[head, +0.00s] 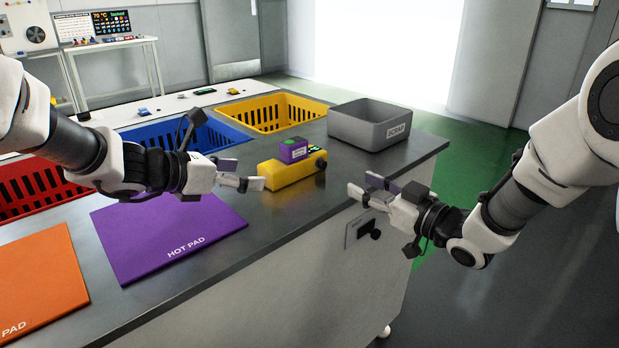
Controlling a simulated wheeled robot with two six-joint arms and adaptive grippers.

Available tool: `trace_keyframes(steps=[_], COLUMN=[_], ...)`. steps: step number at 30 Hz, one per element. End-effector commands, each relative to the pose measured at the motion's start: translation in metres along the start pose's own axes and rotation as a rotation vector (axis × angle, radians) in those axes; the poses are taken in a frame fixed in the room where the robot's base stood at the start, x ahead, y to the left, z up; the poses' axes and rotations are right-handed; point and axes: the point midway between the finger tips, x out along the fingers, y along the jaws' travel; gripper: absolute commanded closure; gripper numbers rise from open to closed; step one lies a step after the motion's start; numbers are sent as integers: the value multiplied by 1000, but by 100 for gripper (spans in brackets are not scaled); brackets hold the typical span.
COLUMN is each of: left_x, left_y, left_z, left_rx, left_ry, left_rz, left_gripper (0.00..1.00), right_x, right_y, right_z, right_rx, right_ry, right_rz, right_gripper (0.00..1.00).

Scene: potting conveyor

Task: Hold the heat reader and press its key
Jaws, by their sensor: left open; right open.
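The heat reader appears to be the yellow device (285,174) lying on the dark counter, with a black round part at its right end. A purple block (293,150) with a green spot on top sits on or is part of it; I cannot tell which. The key is too small to make out for certain. My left gripper (244,174) is open and empty, just left of the yellow device, its fingers pointing at it. My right gripper (362,184) is open and empty, to the right of the device, near the counter's front edge.
A grey scrap bin (368,127) stands behind right. A purple hot pad (165,236) and an orange pad (40,285) lie on the left. Yellow (273,113), blue (170,136) and red (35,190) crates line the counter's far side. Bare counter lies in front of the device.

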Motion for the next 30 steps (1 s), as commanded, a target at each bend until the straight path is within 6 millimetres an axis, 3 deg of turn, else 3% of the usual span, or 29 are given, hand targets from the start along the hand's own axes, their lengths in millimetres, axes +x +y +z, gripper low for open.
trace_keyframes(steps=[9, 19, 20, 25, 26, 28, 30], left_x=[56, 65, 65, 65, 65, 65, 65], left_y=[0, 0, 0, 0, 0, 0, 0], left_z=[0, 0, 0, 0, 0, 0, 0], left_rx=[2, 1, 1, 1, 1, 1, 1], left_ry=[1, -1, -1, 0, 0, 0, 0], left_rz=[-1, -1, -1, -1, -1, -1, -1], left_gripper=[15, 15, 18, 78, 85, 85, 85], right_x=[0, 0, 0, 0, 0, 0, 0], right_y=[0, 0, 0, 0, 0, 0, 0], right_z=[0, 0, 0, 0, 0, 0, 0], right_rx=[-1, -1, -1, -1, -1, -1, -1], right_ry=[0, 0, 0, 0, 0, 0, 0], right_rz=[-1, -1, -1, -1, -1, -1, -1], right_gripper=[58, 58, 58, 58, 58, 58, 83])
